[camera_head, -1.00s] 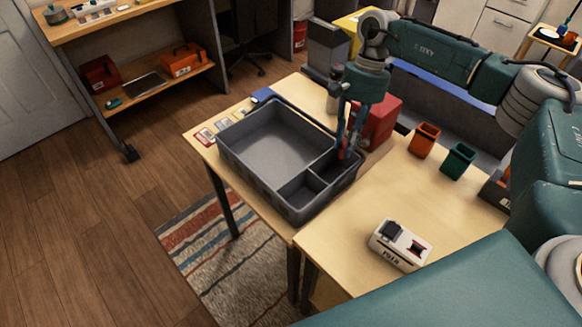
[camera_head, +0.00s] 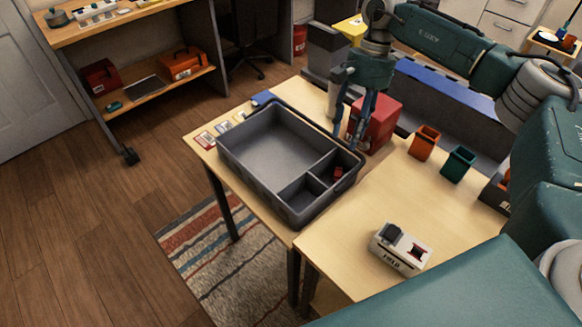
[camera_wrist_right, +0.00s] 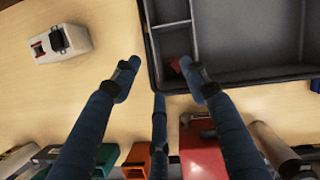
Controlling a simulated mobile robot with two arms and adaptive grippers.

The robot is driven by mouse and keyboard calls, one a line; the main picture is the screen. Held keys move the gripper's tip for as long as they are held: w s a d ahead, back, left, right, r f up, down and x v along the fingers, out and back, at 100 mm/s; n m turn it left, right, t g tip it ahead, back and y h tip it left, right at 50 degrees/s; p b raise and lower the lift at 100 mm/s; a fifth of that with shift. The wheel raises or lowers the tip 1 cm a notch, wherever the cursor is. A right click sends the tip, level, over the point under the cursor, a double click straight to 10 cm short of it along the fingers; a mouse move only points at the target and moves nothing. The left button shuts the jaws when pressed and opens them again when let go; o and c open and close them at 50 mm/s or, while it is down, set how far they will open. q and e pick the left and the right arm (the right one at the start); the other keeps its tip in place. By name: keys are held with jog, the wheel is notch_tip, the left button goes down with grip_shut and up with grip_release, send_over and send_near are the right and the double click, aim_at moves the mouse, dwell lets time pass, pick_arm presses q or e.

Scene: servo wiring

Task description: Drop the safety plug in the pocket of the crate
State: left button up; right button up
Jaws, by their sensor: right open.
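The safety plug (camera_head: 338,172) is a small red piece. It lies in the rear of the two small pockets at the right end of the grey crate (camera_head: 255,181). It also shows in the right wrist view (camera_wrist_right: 175,65), partly hidden by a fingertip. My right gripper (camera_head: 349,139) is open and empty, above the crate's back right edge and apart from the plug. In the wrist view its fingertips (camera_wrist_right: 163,82) are spread wide. The front pocket and the large compartment look empty. My left gripper is not in view.
A red box (camera_head: 377,122) stands right behind the crate, close to my right gripper. An orange cup (camera_head: 424,141) and a green cup (camera_head: 458,163) stand to the right. A white device (camera_head: 400,248) sits on the near table. The table between them is clear.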

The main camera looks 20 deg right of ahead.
jog(key=v, duration=0.7)
jog(key=shift+r, duration=0.4)
jog(key=shift+w, duration=0.1)
